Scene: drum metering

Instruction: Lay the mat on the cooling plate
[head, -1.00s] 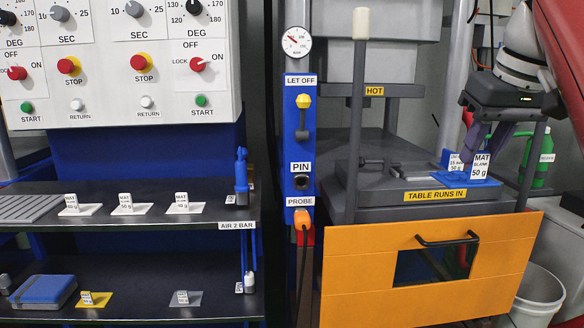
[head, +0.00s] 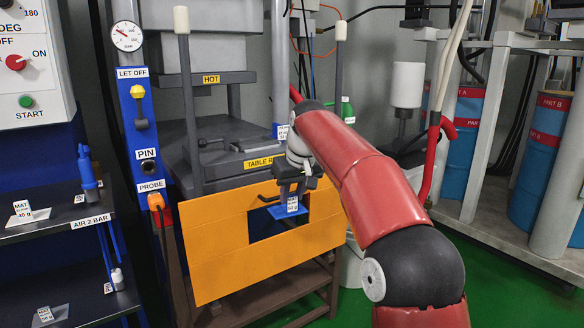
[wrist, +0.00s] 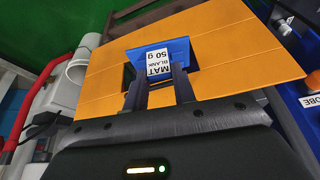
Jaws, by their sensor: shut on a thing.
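The blue mat (head: 288,211), with a white label reading MAT BLANK 50 g, is held in the air in front of the orange guard panel. It also shows in the wrist view (wrist: 150,48), between and beyond the fingertips. My gripper (head: 291,193) is shut on it; the two fingers also show in the wrist view (wrist: 160,88). The fingers hide part of the mat's near edge. I cannot identify the cooling plate in the views now.
The orange panel (head: 215,258), with a window, hangs before the press close to the mat. The press table (head: 205,172) lies behind it. At left, the dark upper shelf (head: 60,232) holds a white labelled mat (head: 42,215). Green floor (head: 490,285) is clear at right.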

